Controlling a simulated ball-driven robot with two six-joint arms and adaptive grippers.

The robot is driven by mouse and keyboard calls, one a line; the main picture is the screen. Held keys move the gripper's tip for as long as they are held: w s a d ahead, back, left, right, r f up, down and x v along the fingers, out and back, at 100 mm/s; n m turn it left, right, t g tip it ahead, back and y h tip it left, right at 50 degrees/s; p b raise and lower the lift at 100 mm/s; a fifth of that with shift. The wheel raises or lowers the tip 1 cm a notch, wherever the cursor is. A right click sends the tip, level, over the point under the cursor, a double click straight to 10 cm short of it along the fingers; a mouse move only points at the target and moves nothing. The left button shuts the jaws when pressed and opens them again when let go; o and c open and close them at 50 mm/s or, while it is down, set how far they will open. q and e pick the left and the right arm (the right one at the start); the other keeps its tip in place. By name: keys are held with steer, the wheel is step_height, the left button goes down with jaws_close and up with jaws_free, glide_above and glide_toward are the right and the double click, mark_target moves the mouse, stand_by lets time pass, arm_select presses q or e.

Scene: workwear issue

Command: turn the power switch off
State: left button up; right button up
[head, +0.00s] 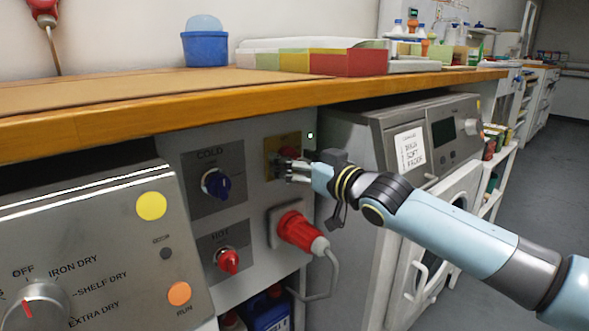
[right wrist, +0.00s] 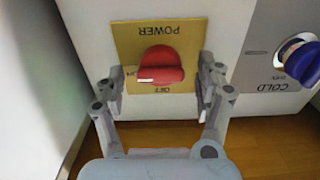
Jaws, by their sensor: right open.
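The power switch (right wrist: 160,66) is a red rotary knob on a yellow plate (right wrist: 190,32) marked POWER, which appears upside down in the right wrist view. My right gripper (head: 284,168) is at the plate. In the right wrist view its open fingers (right wrist: 160,80) stand on either side of the red knob, with gaps visible. My left gripper is not in view.
A blue COLD knob (head: 216,183) and a red HOT knob (head: 228,261) are left of the switch. A red plug (head: 301,232) with a grey cable sticks out below it. A wooden counter (head: 200,103) overhangs the panel. A washing machine (head: 385,125) stands to the right.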

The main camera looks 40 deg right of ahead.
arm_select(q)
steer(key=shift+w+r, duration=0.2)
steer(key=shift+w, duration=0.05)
arm_select(e)
steer(key=shift+c, duration=0.4)
steer(key=c, duration=1.1)
